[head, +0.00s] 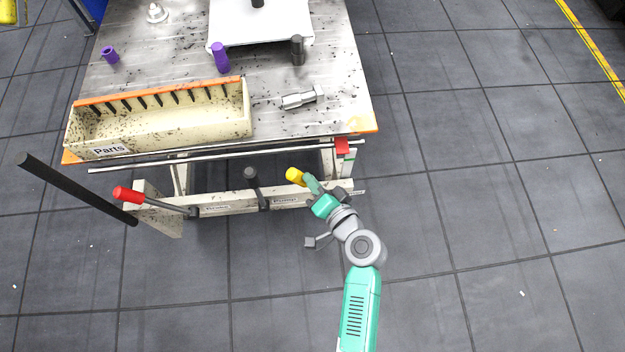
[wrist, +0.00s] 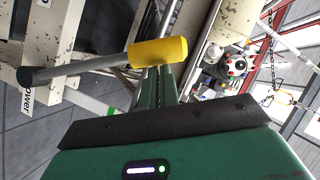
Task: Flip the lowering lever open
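The lowering lever has a yellow handle (head: 295,175) at the right end of the front rail under the table. The wrist view shows its yellow handle (wrist: 160,52) on a grey rod (wrist: 90,69) running left, by a partly visible "Lower" label (wrist: 28,98). My gripper (head: 308,178) is right beside the handle, on its right in the head view. In the wrist view its two green fingers are close together with little gap, and the handle crosses in front of them, hiding part of them. Nothing shows between the fingers. I cannot tell whether they touch the handle.
On the same rail are a red-handled brake lever (head: 128,195) and a dark pump lever (head: 250,176). A long dark bar (head: 75,188) sticks out at left. The table holds a Parts bin (head: 160,140), a metal shaft (head: 302,98) and purple pieces. Floor at right is clear.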

